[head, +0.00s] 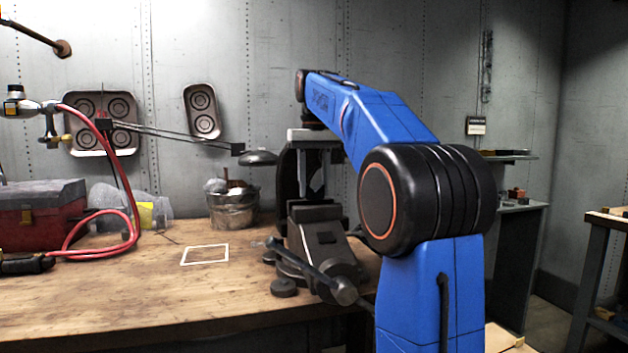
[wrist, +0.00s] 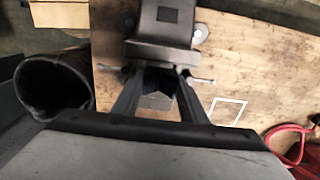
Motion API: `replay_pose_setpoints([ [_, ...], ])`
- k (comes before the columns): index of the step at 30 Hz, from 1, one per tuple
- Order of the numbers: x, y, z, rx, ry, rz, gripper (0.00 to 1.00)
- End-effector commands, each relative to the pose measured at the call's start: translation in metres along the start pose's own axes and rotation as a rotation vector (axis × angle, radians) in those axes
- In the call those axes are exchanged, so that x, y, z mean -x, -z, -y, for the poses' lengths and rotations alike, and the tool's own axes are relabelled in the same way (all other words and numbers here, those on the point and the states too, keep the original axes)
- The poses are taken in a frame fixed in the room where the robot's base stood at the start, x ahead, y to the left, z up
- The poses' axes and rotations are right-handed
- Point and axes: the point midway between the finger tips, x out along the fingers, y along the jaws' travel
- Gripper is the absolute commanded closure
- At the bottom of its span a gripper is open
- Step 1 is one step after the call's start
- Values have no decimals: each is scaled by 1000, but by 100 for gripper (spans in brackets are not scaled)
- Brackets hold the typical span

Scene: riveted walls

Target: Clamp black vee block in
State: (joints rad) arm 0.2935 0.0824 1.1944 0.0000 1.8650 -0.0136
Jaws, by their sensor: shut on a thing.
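The vise (head: 322,240) is dark grey and stands at the right part of the workbench, its handle bar pointing toward the front. It also shows at the top of the wrist view (wrist: 165,28). My gripper (wrist: 158,102) points down by the vise jaws; in the head view the arm and dark parts partly hide it. Its two fingers are shut on the black vee block (wrist: 156,84), a small dark piece between the fingertips. The block appears close to the vise jaws. I cannot tell whether it touches them or sits between them.
A white square outline (head: 205,254) marks the wooden bench left of the vise. A metal bucket (head: 234,209) stands behind it. A red toolbox (head: 42,213) and red hose (head: 133,225) lie at the left. A lamp arm (head: 180,135) reaches over the bench.

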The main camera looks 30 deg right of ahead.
Motion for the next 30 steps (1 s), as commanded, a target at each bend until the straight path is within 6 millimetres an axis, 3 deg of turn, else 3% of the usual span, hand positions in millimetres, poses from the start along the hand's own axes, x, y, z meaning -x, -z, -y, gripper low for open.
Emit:
replay_pose_setpoints([
  [30, -55, 0, 0, 0, 0, 0, 97],
])
